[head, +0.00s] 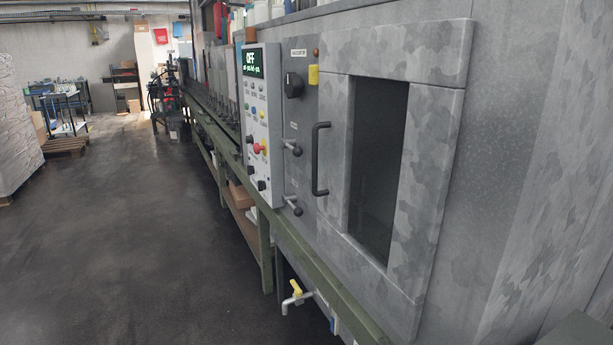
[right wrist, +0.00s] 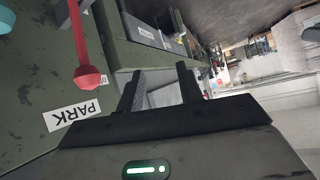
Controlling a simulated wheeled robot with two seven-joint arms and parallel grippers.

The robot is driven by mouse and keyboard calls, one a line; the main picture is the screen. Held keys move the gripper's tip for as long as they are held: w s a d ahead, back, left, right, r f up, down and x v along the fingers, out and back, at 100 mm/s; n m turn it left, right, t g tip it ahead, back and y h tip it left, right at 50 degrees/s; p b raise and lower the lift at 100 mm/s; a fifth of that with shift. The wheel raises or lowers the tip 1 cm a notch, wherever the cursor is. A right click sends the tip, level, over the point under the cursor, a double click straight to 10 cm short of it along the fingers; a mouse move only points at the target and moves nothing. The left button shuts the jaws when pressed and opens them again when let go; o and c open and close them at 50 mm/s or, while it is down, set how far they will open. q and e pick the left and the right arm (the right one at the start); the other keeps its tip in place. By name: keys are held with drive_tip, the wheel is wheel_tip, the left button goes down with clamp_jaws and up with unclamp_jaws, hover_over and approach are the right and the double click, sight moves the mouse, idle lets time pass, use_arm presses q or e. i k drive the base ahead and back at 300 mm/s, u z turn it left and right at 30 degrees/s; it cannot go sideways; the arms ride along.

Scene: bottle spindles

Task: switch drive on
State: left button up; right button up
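A light control panel (head: 262,120) stands on the machine's front in the head view. Its display (head: 252,64) reads OFF, with small text below. The panel carries several small buttons and a red knob (head: 257,148). A black rotary knob (head: 293,84) sits on the grey plate to its right, under a small label. Which control is the drive switch cannot be told. My right gripper (right wrist: 160,78) shows only in the right wrist view, fingers apart, with nothing seen between them. My left gripper is in neither view.
A machine door (head: 377,165) with a dark window and black handle (head: 316,158) stands right of the panel. Lever handles (head: 291,147) and a green rail (head: 318,270) lie near it. A red-ended lever (right wrist: 87,75) and a PARK label (right wrist: 74,117) are beside my right gripper. The floor at left is open.

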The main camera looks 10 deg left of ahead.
sight(250, 169)
drive_tip(key=u, duration=1.2)
drive_tip(key=i, duration=2.75)
drive_tip(key=z, duration=1.6)
drive_tip(key=i, duration=0.35)
drive_tip(key=z, duration=0.25)
